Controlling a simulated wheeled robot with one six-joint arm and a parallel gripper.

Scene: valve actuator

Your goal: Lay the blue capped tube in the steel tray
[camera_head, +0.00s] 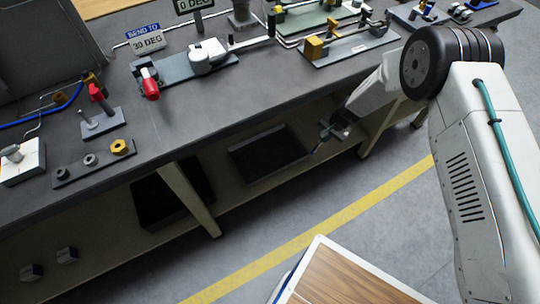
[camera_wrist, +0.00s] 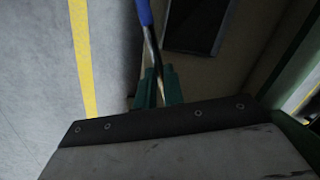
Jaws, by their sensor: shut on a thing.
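My gripper (camera_wrist: 157,88) is shut on a slim object with a blue end, which fits the blue capped tube (camera_wrist: 145,14). The blue end points away from the jaws, toward the top of the wrist view. In the head view my gripper (camera_head: 328,131) is small and dark, at the front edge of the low shelf beneath the bench. A dark shallow tray (camera_head: 238,166) lies on that shelf, left of my gripper. The wrist view shows a dark tray (camera_wrist: 194,48) with a paler rim, right of the tube and apart from it. I cannot tell its material.
The bench top (camera_head: 215,118) overhangs the shelf and carries several fixtures. A bench leg (camera_head: 190,199) stands left of the tray, with another dark container (camera_head: 147,203) beyond it. A yellow floor line (camera_head: 310,234) runs along the clear floor in front.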

